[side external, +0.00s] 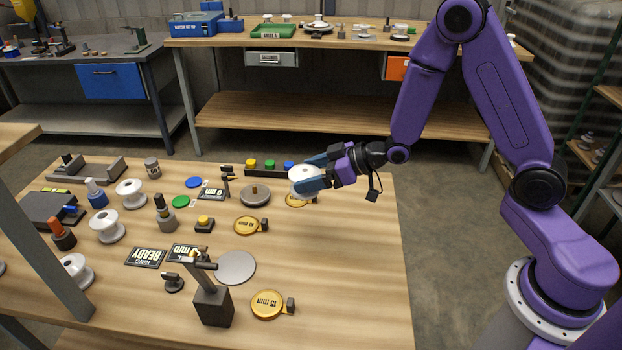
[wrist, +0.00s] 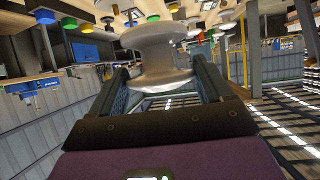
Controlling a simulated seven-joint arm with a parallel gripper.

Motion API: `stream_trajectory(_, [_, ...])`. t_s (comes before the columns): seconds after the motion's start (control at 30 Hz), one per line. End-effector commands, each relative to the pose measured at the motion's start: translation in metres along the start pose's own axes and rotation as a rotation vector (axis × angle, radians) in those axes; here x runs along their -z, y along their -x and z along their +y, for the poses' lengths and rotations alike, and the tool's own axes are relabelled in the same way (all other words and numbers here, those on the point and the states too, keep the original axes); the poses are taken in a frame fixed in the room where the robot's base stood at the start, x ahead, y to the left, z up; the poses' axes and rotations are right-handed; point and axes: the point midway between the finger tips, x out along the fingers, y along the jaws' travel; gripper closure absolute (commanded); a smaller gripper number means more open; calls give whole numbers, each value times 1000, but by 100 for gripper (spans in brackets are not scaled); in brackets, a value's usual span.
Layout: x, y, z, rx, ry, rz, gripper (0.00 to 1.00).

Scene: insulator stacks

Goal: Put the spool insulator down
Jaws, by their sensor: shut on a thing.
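A white spool insulator (side external: 303,173) is held between the blue fingers of my gripper (side external: 314,174), over the right part of the wooden table (side external: 345,270). In the wrist view the spool insulator (wrist: 160,55) sits between the two finger pads of my gripper (wrist: 158,82). The gripper is shut on it. A yellow disc (side external: 297,201) lies partly hidden below the gripper. The exact gap between the spool and the table cannot be told.
A dark post with an arm (side external: 212,304) stands at the front, beside a grey disc (side external: 235,267). Yellow discs marked in mm (side external: 267,304) (side external: 247,225) lie nearby. A round grey-brown plate (side external: 255,195) and a row of coloured knobs (side external: 268,167) are left of the gripper. The table's right side is clear.

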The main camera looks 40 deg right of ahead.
Motion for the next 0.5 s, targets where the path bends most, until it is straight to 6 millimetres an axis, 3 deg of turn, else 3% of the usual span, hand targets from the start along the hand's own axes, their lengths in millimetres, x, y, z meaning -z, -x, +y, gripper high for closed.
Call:
stream_trajectory(0.03, [-1,4,17,-17,-7,3,68])
stream_trajectory(0.2, [-11,21,65,-49,-21,0,68])
stream_trajectory(0.5, [-30,52,120,-90,-37,-13,68])
